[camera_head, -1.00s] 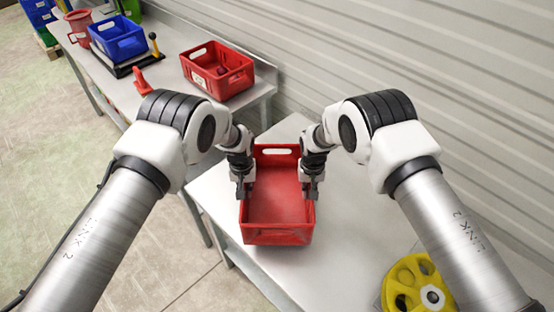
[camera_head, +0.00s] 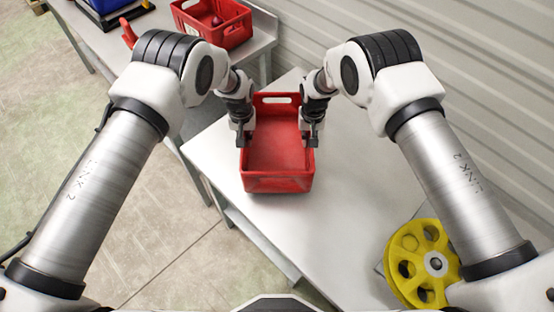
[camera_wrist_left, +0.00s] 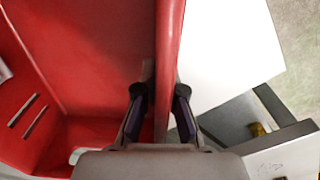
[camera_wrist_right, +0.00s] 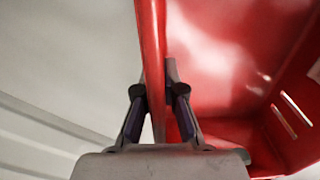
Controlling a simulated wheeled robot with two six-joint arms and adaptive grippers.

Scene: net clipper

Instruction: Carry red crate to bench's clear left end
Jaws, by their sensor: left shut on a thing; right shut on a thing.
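The red crate (camera_head: 277,184) is an open-topped, empty-looking box with a handle slot in its far wall. It is over the white bench (camera_head: 330,215); I cannot tell whether it rests on the top or hangs just above it. My left gripper (camera_head: 244,142) is shut on the crate's left wall, and my right gripper (camera_head: 311,142) is shut on its right wall. In the left wrist view the fingers (camera_wrist_left: 160,92) straddle the red wall (camera_wrist_left: 172,60). In the right wrist view the fingers (camera_wrist_right: 160,92) straddle the opposite wall (camera_wrist_right: 151,45).
A yellow spoked wheel (camera_head: 398,247) is at the bench's right. A second bench (camera_head: 157,50) at upper left holds another red crate (camera_head: 225,38) and a blue crate (camera_head: 97,20), partly cut off. A corrugated wall (camera_head: 480,110) runs behind. Bench top is bare in front of the carried crate.

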